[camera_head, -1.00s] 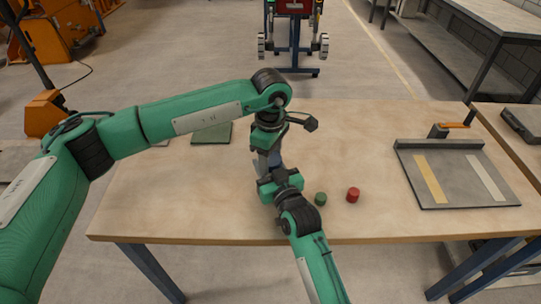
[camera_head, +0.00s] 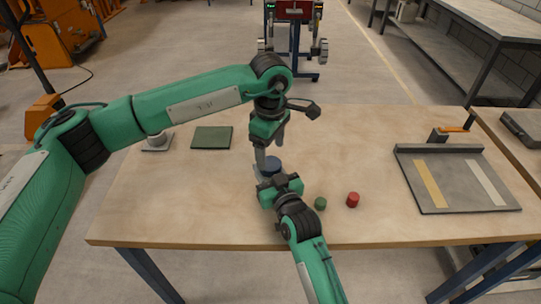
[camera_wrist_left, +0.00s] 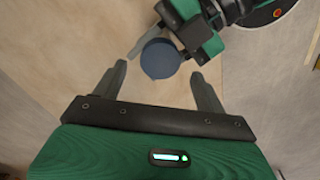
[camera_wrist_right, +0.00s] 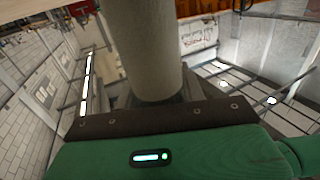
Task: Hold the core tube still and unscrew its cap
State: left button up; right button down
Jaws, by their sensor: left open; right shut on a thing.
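The core tube is a pale grey cylinder (camera_wrist_right: 148,50) held upright at my right gripper; its body is mostly hidden in the head view. Its dark blue round cap (camera_head: 272,165) sits at the top, also seen from above in the left wrist view (camera_wrist_left: 160,58). My right gripper (camera_head: 271,179) is shut on the tube below the cap; its fingers flank the tube in the left wrist view. My left gripper (camera_head: 270,148) is open and empty, pointing down above the cap. In its wrist view the cap appears between and slightly beyond the fingertips (camera_wrist_left: 158,72).
A green cylinder (camera_head: 320,203) and a red one (camera_head: 353,199) stand right of my right gripper. A green mat (camera_head: 212,138) and a small grey stand (camera_head: 157,142) lie at left. A grey tray with two strips (camera_head: 455,195) is at right. The table between is clear.

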jog(key=c, duration=0.7)
grip_release()
jog(key=shift+c, duration=0.2)
